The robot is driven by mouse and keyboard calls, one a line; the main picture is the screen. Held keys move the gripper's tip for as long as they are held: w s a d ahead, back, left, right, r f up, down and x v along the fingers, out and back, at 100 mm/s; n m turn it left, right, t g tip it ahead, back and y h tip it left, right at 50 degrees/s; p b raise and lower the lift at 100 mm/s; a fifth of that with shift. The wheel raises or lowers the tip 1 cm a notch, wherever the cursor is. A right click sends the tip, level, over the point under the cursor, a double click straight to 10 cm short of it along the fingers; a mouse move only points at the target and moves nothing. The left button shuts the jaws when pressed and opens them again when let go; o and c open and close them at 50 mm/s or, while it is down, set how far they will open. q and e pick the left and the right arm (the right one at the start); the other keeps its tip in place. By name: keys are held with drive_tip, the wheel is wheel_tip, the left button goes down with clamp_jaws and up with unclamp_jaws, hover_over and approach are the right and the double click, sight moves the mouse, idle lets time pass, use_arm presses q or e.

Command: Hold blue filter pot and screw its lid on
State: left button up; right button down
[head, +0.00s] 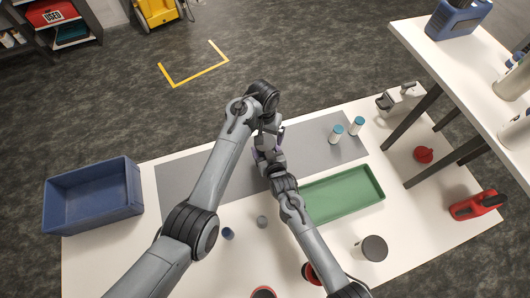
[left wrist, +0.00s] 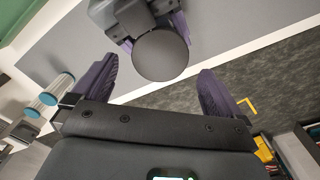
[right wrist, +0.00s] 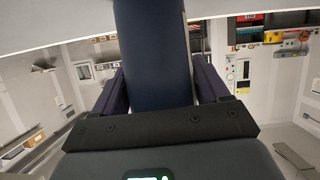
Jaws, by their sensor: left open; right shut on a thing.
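A dark blue cylinder, which looks like the blue filter pot (right wrist: 152,50), stands between the fingers of my right gripper (right wrist: 155,92) in the right wrist view. In the left wrist view a dark grey round face (left wrist: 162,52) shows at my right gripper; I cannot tell whether it is the lid or the pot's end. My left gripper (left wrist: 158,90) is open, its purple fingers wide apart with the round face ahead between them. In the head view both grippers meet over the grey mat and my arms hide the pot.
A green tray (head: 335,210) lies right of my right arm and a blue crate (head: 133,217) stands at the left. A small blue item (head: 228,233) and a grey one (head: 262,221) lie near my arms.

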drive_tip(key=shift+f, duration=0.1)
use_arm(q)
drive_tip(key=shift+r+n, duration=1.7)
drive_tip(key=shift+f, duration=4)
